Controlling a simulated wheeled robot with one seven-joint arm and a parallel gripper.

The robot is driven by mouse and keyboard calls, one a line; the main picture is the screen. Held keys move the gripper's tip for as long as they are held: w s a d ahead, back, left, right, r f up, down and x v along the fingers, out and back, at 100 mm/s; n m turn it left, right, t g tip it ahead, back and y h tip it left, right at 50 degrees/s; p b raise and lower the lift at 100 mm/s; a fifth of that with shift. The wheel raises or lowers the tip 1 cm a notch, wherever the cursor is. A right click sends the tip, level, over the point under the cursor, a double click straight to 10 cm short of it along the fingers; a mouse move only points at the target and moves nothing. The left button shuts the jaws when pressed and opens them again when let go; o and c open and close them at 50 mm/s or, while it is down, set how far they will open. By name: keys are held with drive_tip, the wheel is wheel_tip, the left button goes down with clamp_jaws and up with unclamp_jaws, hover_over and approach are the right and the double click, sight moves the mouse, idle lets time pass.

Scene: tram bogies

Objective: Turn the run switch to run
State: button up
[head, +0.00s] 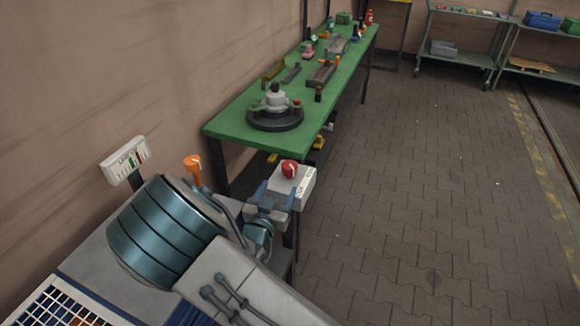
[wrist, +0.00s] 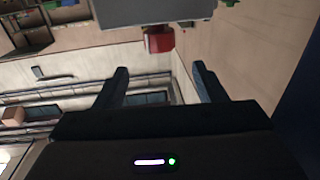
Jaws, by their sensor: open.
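The run switch is a red knob (head: 289,169) with a white pointer mark, on top of a pale grey box (head: 306,188) with small labels too small to read. My gripper (head: 268,193) is close beside the box, at its near left side in the head view, and hides part of it. In the wrist view my gripper (wrist: 160,75) is open and empty, with dark fingers apart. There the red knob (wrist: 159,40) shows beyond the fingertips, roughly between them, under the grey box (wrist: 150,12). No contact with the knob shows.
An orange-topped lever (head: 193,166) and a white gauge panel (head: 124,160) stand left of the box, near my arm. A green workbench (head: 228,126) with a round dark fixture (head: 274,119) and several parts lies behind. The paved floor (head: 420,180) to the right is clear.

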sight(287, 171)
drive_tip(key=p+x, duration=0.1)
drive_tip(key=x, duration=1)
drive_tip(key=shift+w, duration=0.1)
drive_tip(key=c, duration=1)
